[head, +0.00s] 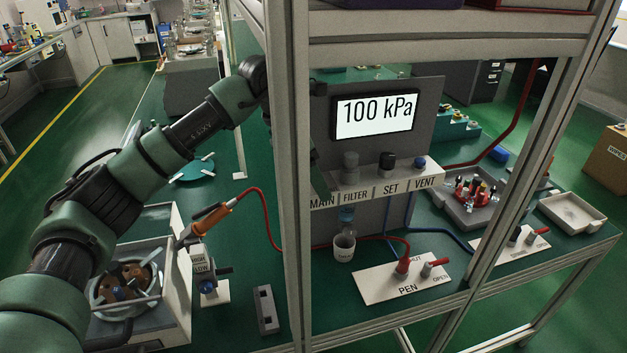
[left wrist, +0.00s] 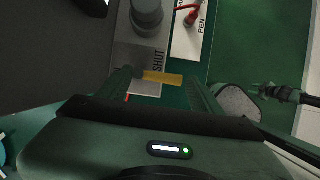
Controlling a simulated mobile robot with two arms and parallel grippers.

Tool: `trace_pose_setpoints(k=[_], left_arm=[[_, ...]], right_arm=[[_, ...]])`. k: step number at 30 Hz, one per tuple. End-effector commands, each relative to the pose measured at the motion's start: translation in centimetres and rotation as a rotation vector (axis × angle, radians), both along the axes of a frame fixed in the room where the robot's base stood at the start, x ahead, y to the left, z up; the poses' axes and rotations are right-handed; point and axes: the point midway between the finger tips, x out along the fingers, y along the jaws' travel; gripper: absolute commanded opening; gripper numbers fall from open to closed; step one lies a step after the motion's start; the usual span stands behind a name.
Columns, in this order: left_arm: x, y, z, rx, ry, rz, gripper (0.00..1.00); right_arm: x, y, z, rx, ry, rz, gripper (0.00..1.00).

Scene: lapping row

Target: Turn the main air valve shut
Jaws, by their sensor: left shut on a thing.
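The main air valve shows in the left wrist view as a yellow lever (left wrist: 163,78) beside a "SHUT" mark on the grey panel. The lever lies crosswise between the fingers of my left gripper (left wrist: 160,80), which is shut on it. In the head view the "MAIN" label (head: 322,202) shows at the left end of the valve shelf, but the valve itself is hidden by the rack post and my arm. Only a dark sliver of my left gripper (head: 316,155) shows right of the post. The display (head: 373,116) reads 100 kPa. My right gripper is not in view.
The rack post (head: 290,180) stands right beside my left arm. FILTER (head: 350,166), SET (head: 387,162) and VENT (head: 420,163) knobs sit right of MAIN. A white PEN plate (head: 385,284) with red fittings lies below. A red hose (head: 265,215) runs behind the post.

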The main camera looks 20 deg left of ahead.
Motion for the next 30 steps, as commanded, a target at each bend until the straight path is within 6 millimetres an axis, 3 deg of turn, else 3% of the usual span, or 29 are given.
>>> trace_pose_setpoints(k=[10,11,12,22,26,30], left_arm=[[0.0,-0.1,0.0,-0.002,0.000,0.027,0.25],[0.0,-0.1,0.0,-0.002,0.000,0.027,0.68],[0.0,-0.1,0.0,-0.002,0.000,0.027,0.74],[0.0,0.0,0.1,-0.001,-0.001,0.025,0.74],[-0.2,0.4,1.1,-0.002,-0.005,0.027,0.74],[-1.9,2.9,0.7,0.001,-0.001,0.030,0.74]], right_arm=[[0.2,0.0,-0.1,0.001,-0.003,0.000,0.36],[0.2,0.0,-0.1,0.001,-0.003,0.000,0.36],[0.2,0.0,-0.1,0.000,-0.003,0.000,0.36],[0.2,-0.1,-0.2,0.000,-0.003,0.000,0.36],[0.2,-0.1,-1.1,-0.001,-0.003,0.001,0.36],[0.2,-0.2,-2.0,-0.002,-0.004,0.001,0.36]])
